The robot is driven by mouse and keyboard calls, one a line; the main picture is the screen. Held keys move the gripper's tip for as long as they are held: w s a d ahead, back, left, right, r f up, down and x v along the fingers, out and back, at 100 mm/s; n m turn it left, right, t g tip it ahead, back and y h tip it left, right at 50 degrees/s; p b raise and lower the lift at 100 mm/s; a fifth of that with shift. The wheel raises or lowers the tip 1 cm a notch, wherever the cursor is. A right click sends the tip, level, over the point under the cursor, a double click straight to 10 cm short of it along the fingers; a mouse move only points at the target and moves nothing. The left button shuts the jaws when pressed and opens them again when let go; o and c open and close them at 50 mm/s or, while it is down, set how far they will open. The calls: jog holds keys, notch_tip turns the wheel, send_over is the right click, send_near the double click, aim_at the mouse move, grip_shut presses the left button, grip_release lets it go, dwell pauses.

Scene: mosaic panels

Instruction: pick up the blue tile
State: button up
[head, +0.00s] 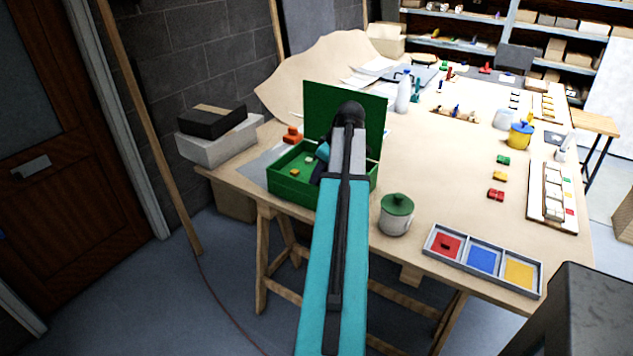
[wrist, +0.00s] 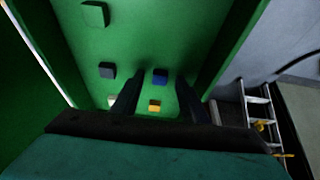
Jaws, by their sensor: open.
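The green box (head: 290,187) stands with its lid (head: 318,100) raised near the table's left corner. In the wrist view, the blue tile (wrist: 160,76) lies on the box's green floor. My gripper (wrist: 158,82) is open, its two dark fingers on either side of the blue tile in the picture; I cannot tell how far above it they are. Around it lie a yellow tile (wrist: 154,106), a whitish tile (wrist: 112,101), a dark grey-blue tile (wrist: 107,70) and a green tile (wrist: 95,14). In the head view my arm hides the blue tile and most of the gripper.
A three-part tray (head: 484,260) with red, blue and yellow compartments lies at the table's front right; a small red piece is in the red one. A green-lidded jar (head: 396,215) stands right of the box.

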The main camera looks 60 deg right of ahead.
grip_shut()
jog(key=shift+r, duration=0.1)
dwell(0.3)
notch_tip(320, 180, up, 10)
jog(key=b, duration=0.2)
dwell(0.6)
dwell(0.5)
